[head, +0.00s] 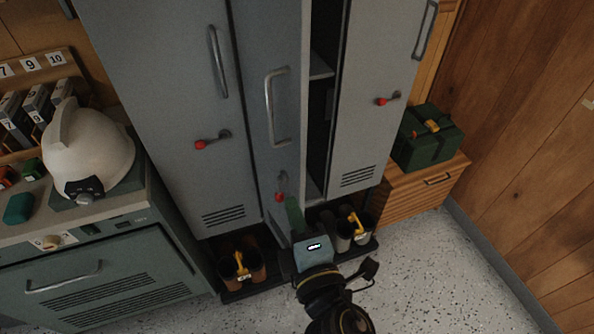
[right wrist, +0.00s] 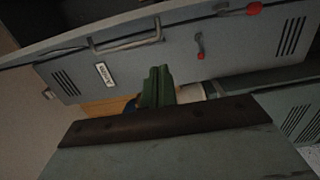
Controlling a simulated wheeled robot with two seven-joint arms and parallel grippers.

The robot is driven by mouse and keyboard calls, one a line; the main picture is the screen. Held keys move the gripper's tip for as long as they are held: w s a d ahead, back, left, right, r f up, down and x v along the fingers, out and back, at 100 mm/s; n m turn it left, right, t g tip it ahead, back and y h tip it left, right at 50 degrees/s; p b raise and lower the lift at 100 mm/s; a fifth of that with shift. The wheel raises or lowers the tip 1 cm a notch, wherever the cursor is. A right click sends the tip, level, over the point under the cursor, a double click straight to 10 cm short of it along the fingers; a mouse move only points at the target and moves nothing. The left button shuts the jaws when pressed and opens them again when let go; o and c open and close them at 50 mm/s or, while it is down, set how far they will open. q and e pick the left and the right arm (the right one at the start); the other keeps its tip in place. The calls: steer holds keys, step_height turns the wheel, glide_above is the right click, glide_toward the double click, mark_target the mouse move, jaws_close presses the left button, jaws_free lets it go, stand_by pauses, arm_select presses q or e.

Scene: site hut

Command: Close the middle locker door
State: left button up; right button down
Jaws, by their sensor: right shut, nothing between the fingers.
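In the head view the middle locker door (head: 277,120) stands ajar, with a dark gap and shelves (head: 320,70) showing to the right of its edge. It has a long upright handle (head: 277,107) and a red-tipped latch (head: 279,195) low down. My right gripper (head: 294,208) is at the foot of this door, by its lower edge; its green fingers are shut and empty. Whether they touch the door is unclear. The right wrist view shows the shut fingers (right wrist: 158,80) in front of a grey door panel with a handle (right wrist: 127,36). My left gripper is out of view.
The left locker door (head: 170,120) and right locker door (head: 380,70) flank the gap. A green box (head: 427,138) sits on a wooden cabinet (head: 430,185) at right. A white helmet (head: 90,150) is at left. Speckled floor (head: 450,270) is clear at right.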

mark_target(299, 163)
steer(key=shift+w+d+p, duration=0.15)
steer(key=shift+w+p, duration=0.25)
steer(key=shift+w, duration=1.5)
steer(key=shift+w+d+p, duration=0.2)
steer(key=shift+w+p, duration=0.25)
steer(key=shift+w, duration=1.45)
steer(key=shift+w+d+p, duration=0.15)
steer(key=shift+w+p, duration=0.25)
steer(key=shift+w, duration=1.5)
steer(key=shift+d, duration=0.1)
